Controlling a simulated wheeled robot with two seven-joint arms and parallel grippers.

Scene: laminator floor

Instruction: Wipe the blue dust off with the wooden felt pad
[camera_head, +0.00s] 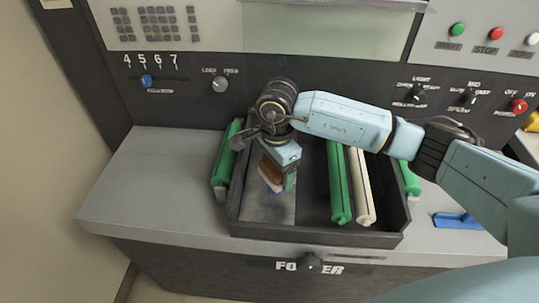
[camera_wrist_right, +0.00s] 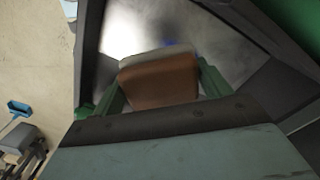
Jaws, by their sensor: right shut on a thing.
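My right gripper (camera_head: 276,178) reaches down into the dark tray from the right. In the right wrist view its green fingers (camera_wrist_right: 160,84) are shut on the wooden felt pad (camera_wrist_right: 160,82), a brown block with a pale felt layer along its far side. The pad (camera_head: 269,171) shows in the head view just over the grey metal plate (camera_head: 268,208); I cannot tell whether the felt touches it. Blue dust (camera_wrist_right: 168,43) shows as a small smudge on the plate just beyond the pad. A bit of blue (camera_head: 274,188) also shows below the pad in the head view. My left gripper is out of view.
The tray's dark rim (camera_head: 315,235) surrounds the plate. A green roller (camera_head: 338,185) and a cream roller (camera_head: 361,185) lie right of it. Another green roller (camera_head: 226,160) lies along the left side. A blue object (camera_head: 456,220) lies on the right. The grey worktop (camera_head: 150,185) at left is clear.

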